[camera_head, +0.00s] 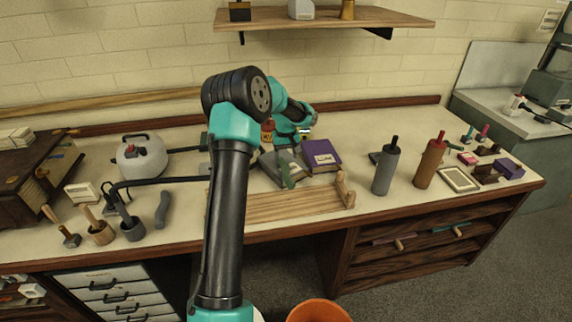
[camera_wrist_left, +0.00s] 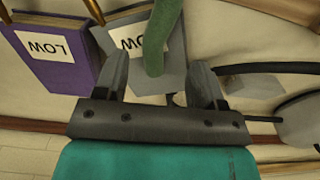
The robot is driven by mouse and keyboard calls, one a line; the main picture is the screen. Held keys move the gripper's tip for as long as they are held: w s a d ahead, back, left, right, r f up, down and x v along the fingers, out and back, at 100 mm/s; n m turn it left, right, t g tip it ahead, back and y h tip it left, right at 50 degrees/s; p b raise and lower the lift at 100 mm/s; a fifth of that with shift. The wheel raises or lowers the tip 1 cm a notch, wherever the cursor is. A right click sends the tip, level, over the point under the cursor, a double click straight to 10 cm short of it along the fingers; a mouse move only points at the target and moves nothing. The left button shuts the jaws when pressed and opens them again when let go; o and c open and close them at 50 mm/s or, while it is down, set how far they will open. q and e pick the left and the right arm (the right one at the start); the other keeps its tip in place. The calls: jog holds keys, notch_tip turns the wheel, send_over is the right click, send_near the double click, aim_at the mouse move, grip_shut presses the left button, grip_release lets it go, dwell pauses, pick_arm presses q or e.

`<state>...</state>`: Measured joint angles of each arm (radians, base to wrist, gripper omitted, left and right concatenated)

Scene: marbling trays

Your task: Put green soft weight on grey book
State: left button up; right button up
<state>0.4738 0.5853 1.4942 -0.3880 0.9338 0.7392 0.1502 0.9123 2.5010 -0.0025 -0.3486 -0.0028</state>
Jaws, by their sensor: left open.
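The grey book (camera_head: 268,174) lies on the bench, left of a purple book. In the left wrist view, the grey book (camera_wrist_left: 177,75) carries a white label reading "LOW". The green soft weight (camera_head: 288,178) lies across the grey book's right part, its near end by the book's front edge. In the left wrist view, the green soft weight (camera_wrist_left: 160,38) crosses the label and runs out of the top edge. My left gripper (camera_head: 286,153) is just above the book. Its open fingers (camera_wrist_left: 160,82) stand on either side of the weight's end, with gaps. My right gripper is out of view.
The purple book (camera_head: 322,153) sits close on the right. A wooden rack (camera_head: 280,207) stands in front. A white round tank (camera_head: 141,157) with a black hose is on the left. Grey and brown rollers (camera_head: 385,172) stand to the right.

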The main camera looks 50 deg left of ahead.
aim_at(286, 169)
pick_arm(q)
notch_tip(286, 169, up, 4)
dwell(0.8)
